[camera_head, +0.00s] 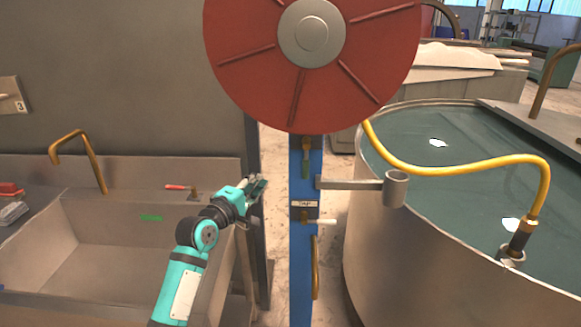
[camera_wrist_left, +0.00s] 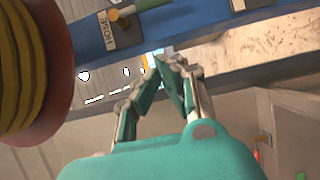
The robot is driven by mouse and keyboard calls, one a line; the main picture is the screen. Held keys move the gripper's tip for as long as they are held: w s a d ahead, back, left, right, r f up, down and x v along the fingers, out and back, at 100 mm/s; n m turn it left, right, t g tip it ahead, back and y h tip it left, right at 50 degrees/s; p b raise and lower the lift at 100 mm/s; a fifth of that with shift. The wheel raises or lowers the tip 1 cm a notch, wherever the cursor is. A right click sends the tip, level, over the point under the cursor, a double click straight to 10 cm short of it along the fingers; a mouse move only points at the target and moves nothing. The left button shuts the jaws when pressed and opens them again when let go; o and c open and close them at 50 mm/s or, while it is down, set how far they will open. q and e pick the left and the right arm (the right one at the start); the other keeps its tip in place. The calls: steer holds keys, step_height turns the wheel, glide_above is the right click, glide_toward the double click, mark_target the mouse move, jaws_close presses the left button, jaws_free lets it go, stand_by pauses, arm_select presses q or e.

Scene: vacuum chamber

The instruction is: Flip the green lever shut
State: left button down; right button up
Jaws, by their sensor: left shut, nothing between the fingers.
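A small green lever (camera_head: 305,157) hangs along the front of the blue post (camera_head: 301,262), just below the red reel. In the left wrist view, a green handle (camera_wrist_left: 150,4) on a brass fitting shows at the top edge, lying along the post beside a HOSE label; its far end is cut off. My left gripper (camera_head: 262,184) is left of the post, pointing toward it, a little lower than the green lever. In the wrist view its fingertips (camera_wrist_left: 172,66) are together with nothing between them, apart from the handle. My right gripper is not in view.
The red reel (camera_head: 240,40) overhangs the post top. A grey bracket arm (camera_head: 350,184) and a white-handled lever (camera_head: 320,221) stick out rightward from the post. A metal sink (camera_head: 90,225) with a red-handled lever (camera_head: 176,187) is left; a water-filled tank (camera_head: 440,270) is right.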

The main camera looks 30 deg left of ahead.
mark_target(306, 159)
arm_select(q)
steer(key=w+p, duration=0.1)
steer(key=w, duration=0.2)
steer(key=w+p, duration=0.2)
steer(key=w, duration=0.2)
steer(key=w+d+p, duration=0.1)
steer(key=w, duration=0.3)
steer(key=shift+d, duration=0.1)
steer(key=shift+w+d+f+p, duration=0.1)
steer(key=shift+w+d+p, duration=0.1)
steer(key=shift+d+p, duration=0.4)
steer(key=shift+d, duration=0.1)
steer(key=shift+w+d+f+n+b, duration=0.2)
steer(key=shift+n+b, duration=0.2)
steer(key=shift+b, duration=0.25)
